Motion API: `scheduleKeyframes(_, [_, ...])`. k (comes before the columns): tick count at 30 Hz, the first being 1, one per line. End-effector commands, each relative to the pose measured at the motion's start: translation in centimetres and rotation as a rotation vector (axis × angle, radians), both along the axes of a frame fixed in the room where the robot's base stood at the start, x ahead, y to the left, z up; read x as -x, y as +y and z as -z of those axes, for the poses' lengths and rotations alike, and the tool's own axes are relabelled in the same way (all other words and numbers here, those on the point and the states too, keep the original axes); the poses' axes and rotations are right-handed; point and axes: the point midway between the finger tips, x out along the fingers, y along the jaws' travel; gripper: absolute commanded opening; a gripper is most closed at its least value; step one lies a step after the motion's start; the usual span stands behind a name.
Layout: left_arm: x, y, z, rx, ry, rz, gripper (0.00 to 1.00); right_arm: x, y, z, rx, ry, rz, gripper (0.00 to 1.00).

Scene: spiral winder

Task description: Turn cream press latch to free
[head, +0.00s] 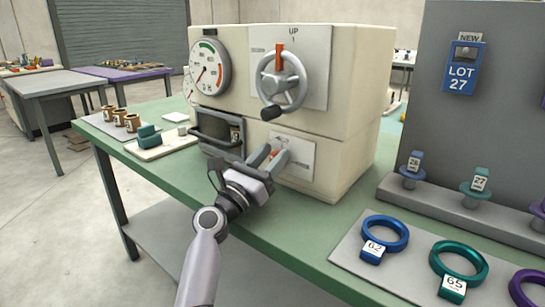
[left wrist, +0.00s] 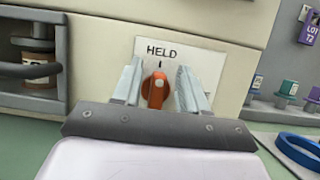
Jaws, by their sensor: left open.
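The cream press (head: 340,130) stands on the green bench. Its orange latch knob (left wrist: 155,90) sits on a white plate (left wrist: 190,65) low on the front, with the word HELD above it; its pointer stands roughly upright towards HELD. In the head view the knob (head: 274,154) is partly hidden by my gripper. My left gripper (left wrist: 160,88) is open, with one finger on each side of the knob; I cannot tell whether either finger touches it. It also shows in the head view (head: 270,158). My right gripper is not in view.
A handwheel (head: 283,82) and a round gauge (head: 209,67) are on the press front above. A barred drawer (head: 215,128) is left of the latch. Numbered rings (head: 384,237) lie on a tray at the right, before a grey panel (head: 475,100). Brown spools (head: 132,122) stand at the left.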

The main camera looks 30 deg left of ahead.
Motion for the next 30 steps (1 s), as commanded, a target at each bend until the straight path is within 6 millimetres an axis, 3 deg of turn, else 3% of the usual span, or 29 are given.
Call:
scheduleKeyframes(2, [0.0, 0.0, 0.0, 0.0, 0.0, 0.0, 0.43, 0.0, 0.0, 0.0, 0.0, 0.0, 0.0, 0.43])
scheduleKeyframes(4, [0.0, 0.0, 0.0, -0.001, 0.0, 0.0, 0.26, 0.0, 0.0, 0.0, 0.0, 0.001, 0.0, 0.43])
scheduleKeyframes(6, [0.0, 0.0, 0.0, -0.001, 0.0, 0.0, 0.04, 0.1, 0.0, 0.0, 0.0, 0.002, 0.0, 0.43])
scheduleKeyframes(7, [0.0, 0.0, 0.0, -0.001, 0.0, 0.0, 0.0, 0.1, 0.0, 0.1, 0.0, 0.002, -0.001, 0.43])
scheduleKeyframes(20, [0.0, -0.1, 0.1, -0.071, -0.006, 0.0, 0.0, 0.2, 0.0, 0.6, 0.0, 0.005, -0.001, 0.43])
scheduleKeyframes(30, [0.0, -0.5, 0.2, -0.332, -0.026, 0.0, 0.0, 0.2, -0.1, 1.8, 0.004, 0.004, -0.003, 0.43])
